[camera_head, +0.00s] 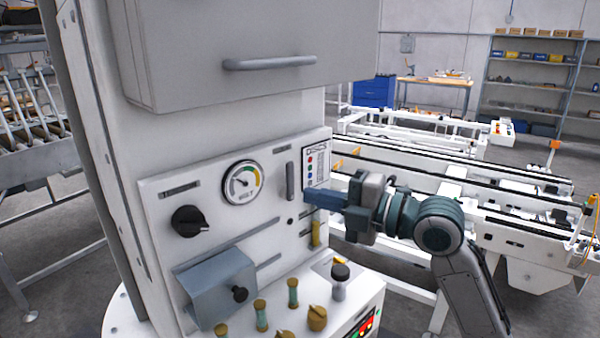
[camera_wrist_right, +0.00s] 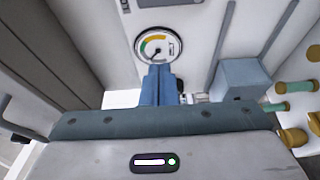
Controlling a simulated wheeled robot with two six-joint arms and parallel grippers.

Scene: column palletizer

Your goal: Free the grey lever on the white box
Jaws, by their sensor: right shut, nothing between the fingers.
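The white box (camera_head: 165,240) has a front panel with a gauge, knobs and slots. A short upright grey lever (camera_head: 290,181) stands on the panel, right of the gauge. My right gripper (camera_head: 307,197) comes in from the right with its blue fingers shut and empty. Its tips are close beside the lever's right side; I cannot tell whether they touch it. In the right wrist view the shut fingers (camera_wrist_right: 160,68) point at the panel below the gauge (camera_wrist_right: 158,45), and I cannot make out the lever there. My left gripper is not in view.
A black knob (camera_head: 188,221) is left of the gauge. A grey cabinet with a handle (camera_head: 268,62) overhangs above. White conveyor frames (camera_head: 450,185) stand behind at right.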

